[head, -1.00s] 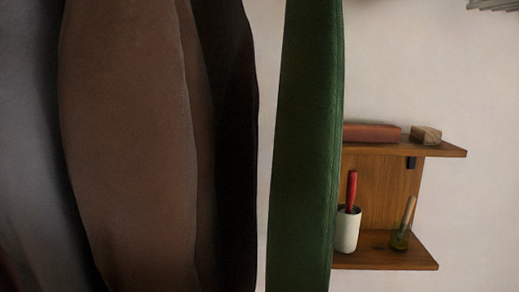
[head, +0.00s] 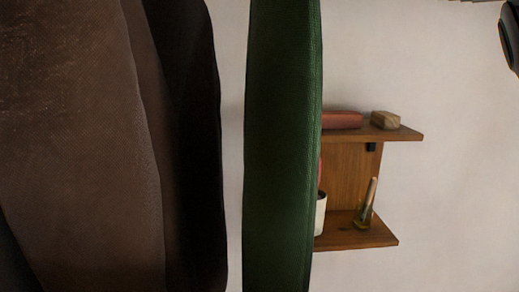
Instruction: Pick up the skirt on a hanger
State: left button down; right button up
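Several garments hang close in front of me in the head view. A green garment (head: 282,150) hangs as a narrow upright strip at the middle. A brown garment (head: 75,150) fills much of the left, with a black garment (head: 195,150) just right of it. A gap of wall separates the black and green ones. Their tops, bottoms and any hangers are out of the picture, so I cannot tell which is the skirt. Neither gripper's fingers show. A dark rounded part at the upper right edge may belong to my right arm.
A wooden wall shelf (head: 345,175) stands behind and right of the green garment. It holds a red block (head: 342,120), a small wooden block (head: 385,120), a white cup (head: 320,214) partly hidden, and a small glass jar (head: 365,218) with a stick. The wall right of it is bare.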

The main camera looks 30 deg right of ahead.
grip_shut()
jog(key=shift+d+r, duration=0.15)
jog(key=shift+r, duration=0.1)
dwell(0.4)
